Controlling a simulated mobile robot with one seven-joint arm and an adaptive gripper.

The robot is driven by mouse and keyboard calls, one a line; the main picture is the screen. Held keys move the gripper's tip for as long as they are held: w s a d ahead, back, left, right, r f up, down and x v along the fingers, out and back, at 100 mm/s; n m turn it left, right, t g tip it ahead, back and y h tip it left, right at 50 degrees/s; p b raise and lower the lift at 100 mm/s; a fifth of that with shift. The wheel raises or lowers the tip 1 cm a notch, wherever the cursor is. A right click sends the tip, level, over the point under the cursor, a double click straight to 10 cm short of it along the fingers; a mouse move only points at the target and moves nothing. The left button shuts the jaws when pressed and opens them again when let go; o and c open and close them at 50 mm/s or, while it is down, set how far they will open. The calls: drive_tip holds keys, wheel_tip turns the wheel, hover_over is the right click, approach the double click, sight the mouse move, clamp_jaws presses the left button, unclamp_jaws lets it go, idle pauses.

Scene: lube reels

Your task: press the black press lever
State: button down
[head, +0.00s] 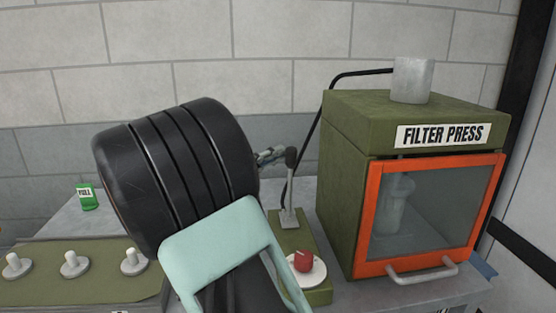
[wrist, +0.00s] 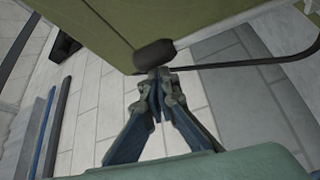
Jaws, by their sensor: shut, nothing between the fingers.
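An upright grey lever with a dark grip (head: 291,157) rises from a green base left of the filter press. I take it to be the press lever. My gripper (head: 280,153) is shut and empty, its fingertips right beside that grip. In the wrist view, a dark rounded grip (wrist: 154,52) lies just beyond the shut fingertips (wrist: 156,74); I cannot tell whether they touch. My arm covers part of the lever's left side in the head view.
The green filter press (head: 345,190) with an orange-framed glass door stands right of the lever. A black bent pipe (head: 335,90) runs down its left side. A white dish (head: 318,274) with a red object sits on the green base (head: 318,297).

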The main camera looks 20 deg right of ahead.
drive_tip(key=v, duration=1)
drive_tip(key=shift+w, duration=0.35)
drive_tip(key=shift+d, duration=0.1)
idle(1.0)
